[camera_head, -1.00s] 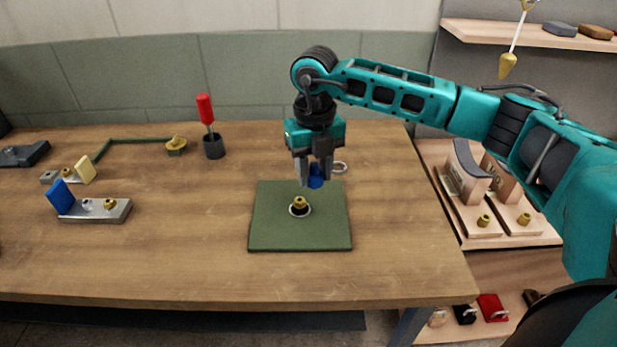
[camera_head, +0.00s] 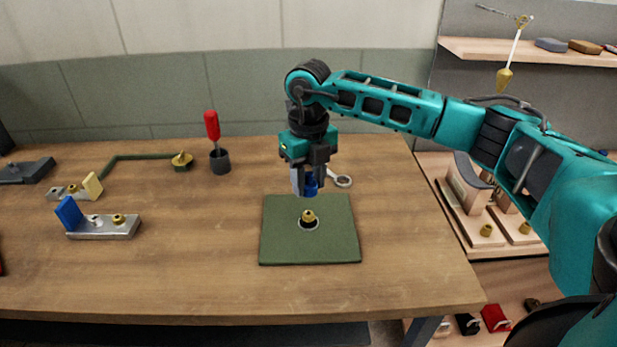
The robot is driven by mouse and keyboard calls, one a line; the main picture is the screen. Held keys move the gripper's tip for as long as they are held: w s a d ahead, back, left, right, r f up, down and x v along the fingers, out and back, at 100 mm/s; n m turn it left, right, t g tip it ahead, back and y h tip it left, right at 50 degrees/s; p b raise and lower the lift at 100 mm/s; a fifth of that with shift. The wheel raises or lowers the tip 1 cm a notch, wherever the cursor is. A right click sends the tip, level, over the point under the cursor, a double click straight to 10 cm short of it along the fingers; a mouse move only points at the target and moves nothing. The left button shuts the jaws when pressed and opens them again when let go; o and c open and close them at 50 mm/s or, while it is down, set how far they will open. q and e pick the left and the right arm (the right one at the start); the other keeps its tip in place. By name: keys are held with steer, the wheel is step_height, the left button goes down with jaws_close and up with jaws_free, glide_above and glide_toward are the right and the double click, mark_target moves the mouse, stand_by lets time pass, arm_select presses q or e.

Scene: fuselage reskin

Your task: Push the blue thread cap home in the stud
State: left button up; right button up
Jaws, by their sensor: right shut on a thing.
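The blue thread cap (camera_head: 311,186) is held between the fingers of my right gripper (camera_head: 308,184), which is shut on it. The cap is above the far part of the green mat. The brass stud (camera_head: 308,217) stands upright near the middle of the green mat (camera_head: 285,249), in a pale ring with a dark centre. The cap is apart from the stud, above and a little behind it in the picture. The gripper points downward. My left gripper is not in view.
A silver ring-ended thing (camera_head: 343,181) lies behind the mat, close to the gripper. A dark cup with a red-handled tool (camera_head: 220,161) stands left at the back. A metal block with a blue plate (camera_head: 105,228) lies farther left. The table between is clear.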

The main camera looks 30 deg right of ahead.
mark_target(309, 214)
steer(key=shift+f+b, duration=1.45)
steer(key=shift+f, duration=0.95)
steer(key=o, duration=0.6)
steer(key=c, duration=0.6)
steer(key=shift+f+b, duration=0.8)
steer(key=shift+f, duration=0.5)
